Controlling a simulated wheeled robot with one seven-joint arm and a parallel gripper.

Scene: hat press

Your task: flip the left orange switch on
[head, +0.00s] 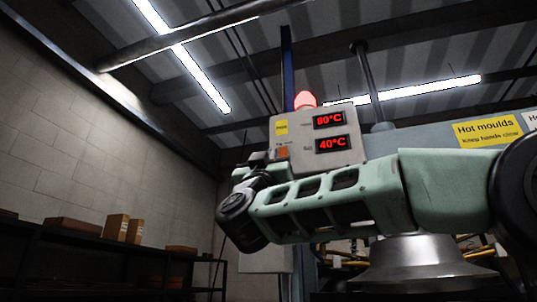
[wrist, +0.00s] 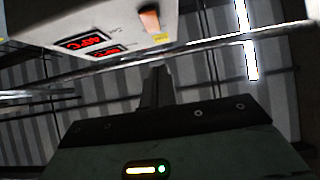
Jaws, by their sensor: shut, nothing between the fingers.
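A pale control box (head: 345,130) with two red displays reading 80°C and 40°C stands ahead in the head view. One orange switch (head: 283,152) shows at its left side, just above my wrist. In the wrist view the box (wrist: 165,40) is at the upper left, and the orange switch (wrist: 149,19) shows on its face near the top. I cannot tell which way the switch is set, and I make out no second one. My gripper (wrist: 157,72) is shut and empty, its fingers pointing up below the box in the picture. No contact with the switch shows.
A red lamp (head: 305,99) glows on top of the box. A yellow "Hot moulds" sign (head: 489,129) is at the right, above a metal press dome (head: 418,262). A dark shelf (head: 75,237) with boxes stands at the left wall. A shiny pipe (wrist: 215,66) crosses the wrist view.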

